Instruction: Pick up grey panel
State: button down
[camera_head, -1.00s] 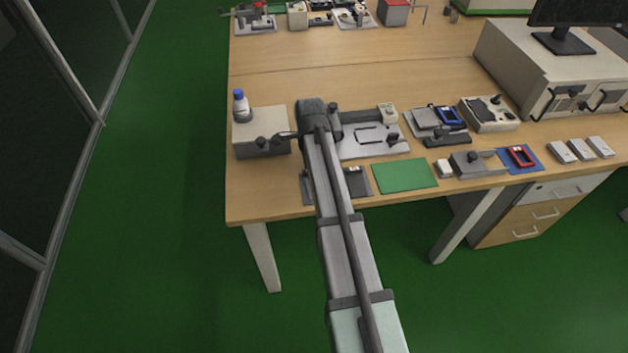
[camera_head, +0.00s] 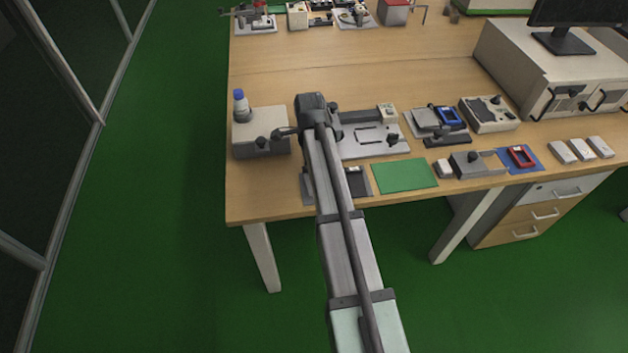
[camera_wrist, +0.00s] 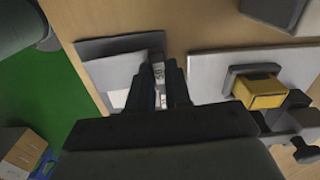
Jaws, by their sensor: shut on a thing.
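A flat light grey panel (camera_wrist: 117,72) shows in the wrist view, left of my fingers and over a darker grey plate (camera_wrist: 100,45). My gripper (camera_wrist: 159,78) is shut there, with its two dark fingers close together and a narrow pale strip between them. The strip appears to belong to the panel, but the contact is small and partly hidden. In the head view, my arm covers the gripper and most of this spot. Parts of the dark grey plate (camera_head: 357,183) show beside the arm near the table's front edge.
A silver fixture plate (camera_head: 375,150) lies just beyond, and a grey box with a bottle (camera_head: 240,106) stands to the left. A green mat (camera_head: 404,176) lies to the right. In the wrist view, a yellow block (camera_wrist: 262,92) stands close to the right of my gripper.

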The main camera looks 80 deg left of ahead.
jog(key=shift+r, duration=1.75)
